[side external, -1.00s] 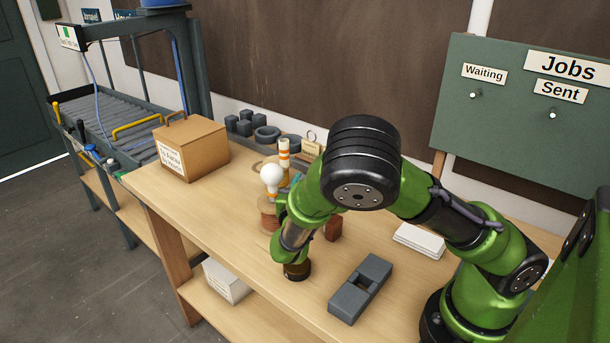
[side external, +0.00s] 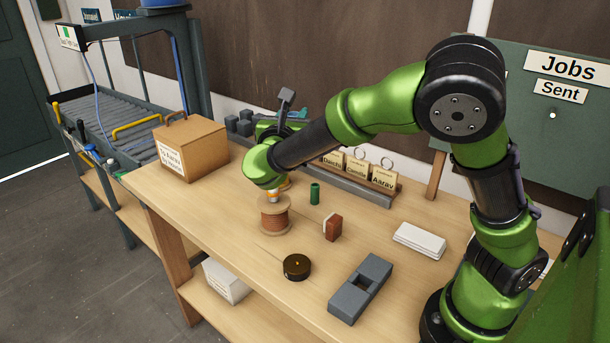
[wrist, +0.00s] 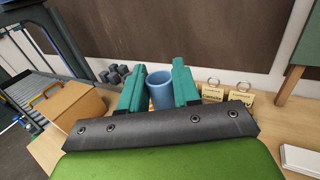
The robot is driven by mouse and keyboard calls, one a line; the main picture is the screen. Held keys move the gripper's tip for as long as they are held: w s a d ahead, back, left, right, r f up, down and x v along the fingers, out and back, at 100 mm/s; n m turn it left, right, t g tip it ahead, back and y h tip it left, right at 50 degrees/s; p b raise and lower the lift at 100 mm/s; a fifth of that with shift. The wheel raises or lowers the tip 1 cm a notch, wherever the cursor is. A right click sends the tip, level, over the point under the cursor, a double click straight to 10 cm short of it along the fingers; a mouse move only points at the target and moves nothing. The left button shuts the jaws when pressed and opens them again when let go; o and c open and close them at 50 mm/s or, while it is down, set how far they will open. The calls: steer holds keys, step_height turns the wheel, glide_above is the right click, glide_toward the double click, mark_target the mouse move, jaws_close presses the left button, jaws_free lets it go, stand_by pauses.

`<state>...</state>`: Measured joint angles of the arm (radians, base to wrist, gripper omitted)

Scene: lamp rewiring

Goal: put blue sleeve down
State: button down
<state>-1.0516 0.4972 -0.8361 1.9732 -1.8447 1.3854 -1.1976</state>
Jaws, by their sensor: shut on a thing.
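The blue sleeve (wrist: 160,92) is an upright, hollow blue cylinder in the wrist view. My gripper (wrist: 158,70) is shut on it, with one teal finger on each side. In the side view my gripper (side external: 297,114) points toward the back of the bench, near the dark wall. The sleeve cannot be made out clearly there. Whether its bottom touches the bench cannot be told. The wooden bench (side external: 225,220) has bare room at its front.
A copper wire spool (side external: 275,216), green cylinder (side external: 315,193), red-brown block (side external: 333,227), black disc (side external: 296,267) and grey slotted block (side external: 360,289) stand on the bench. A cardboard box (side external: 191,149) is at left. Name tags (side external: 357,169) stand in a rack at the back.

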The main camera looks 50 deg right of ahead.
steer(key=w+a+f, duration=0.1)
steer(key=w+a, duration=0.2)
steer(key=w, duration=0.6)
steer(key=w+a, duration=0.2)
steer(key=w, duration=0.7)
steer(key=shift+t, duration=0.3)
steer(key=shift+a+f, duration=0.15)
steer(key=shift+f, duration=10.5)
steer(key=shift+f, duration=0.15)
steer(key=c, duration=0.8)
jaws_free()
